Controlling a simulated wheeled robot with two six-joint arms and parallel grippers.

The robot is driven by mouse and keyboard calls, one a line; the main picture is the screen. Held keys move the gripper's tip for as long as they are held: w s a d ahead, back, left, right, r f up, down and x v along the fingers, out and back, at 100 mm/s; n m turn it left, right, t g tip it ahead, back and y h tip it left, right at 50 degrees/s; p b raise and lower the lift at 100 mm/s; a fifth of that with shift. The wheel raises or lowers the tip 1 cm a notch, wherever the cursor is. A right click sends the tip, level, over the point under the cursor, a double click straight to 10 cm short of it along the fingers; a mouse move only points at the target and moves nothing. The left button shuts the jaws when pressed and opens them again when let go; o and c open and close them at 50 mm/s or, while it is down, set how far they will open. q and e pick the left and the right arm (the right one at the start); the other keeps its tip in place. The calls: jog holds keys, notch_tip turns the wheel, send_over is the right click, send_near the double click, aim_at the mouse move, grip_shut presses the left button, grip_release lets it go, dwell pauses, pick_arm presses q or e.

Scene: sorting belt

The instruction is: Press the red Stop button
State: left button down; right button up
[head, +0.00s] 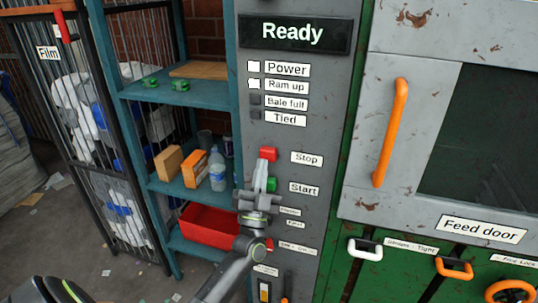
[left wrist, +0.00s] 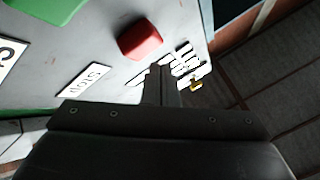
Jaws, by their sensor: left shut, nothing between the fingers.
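The red Stop button (head: 268,153) is on the grey control panel (head: 318,140), left of its "Stop" label (head: 307,159). The green Start button (head: 271,185) is just below it, partly behind my left gripper. My left gripper (head: 262,165) is shut and empty, its tips just below the Stop button in the head view. In the left wrist view the red button (left wrist: 140,37) shows whole, up and left of the shut fingertips (left wrist: 157,69). I cannot tell whether the tips touch the panel. My right gripper is in neither view.
Left of the panel stands a blue shelf (head: 172,96) with boxes, a bottle and a red bin (head: 208,226). To the right is the feed door with an orange handle (head: 390,132).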

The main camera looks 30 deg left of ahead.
pick_arm(q)
jog(key=shift+w, duration=0.1)
jog(key=shift+w+a, duration=0.1)
jog(key=shift+w, duration=0.25)
jog(key=shift+w+a, duration=0.15)
jog(key=shift+w, duration=0.45)
dwell(0.9)
jog(key=shift+s+d+p, duration=0.25)
jog(key=shift+s+p, duration=0.45)
jog(key=shift+s, duration=0.4)
